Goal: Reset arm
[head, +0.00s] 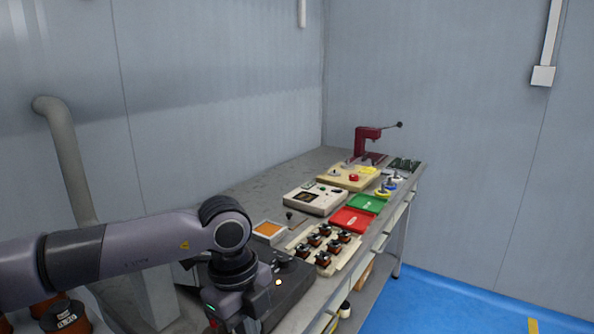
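My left arm comes in from the left and reaches over the near end of the workbench (256,191). Its wrist bends down there. The body of my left gripper (238,314) shows at the bottom edge, in front of a dark machine base on the bench. Its fingertips are cut off by the frame, so I cannot see whether it is open or holds anything. My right arm and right gripper are not in view.
The bench holds a pale rack (348,252) of several copper coils, a red tray (352,220), a green tray (367,203), a white tester box (316,199) and a red lever press (368,141). More coils (66,317) stand at lower left.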

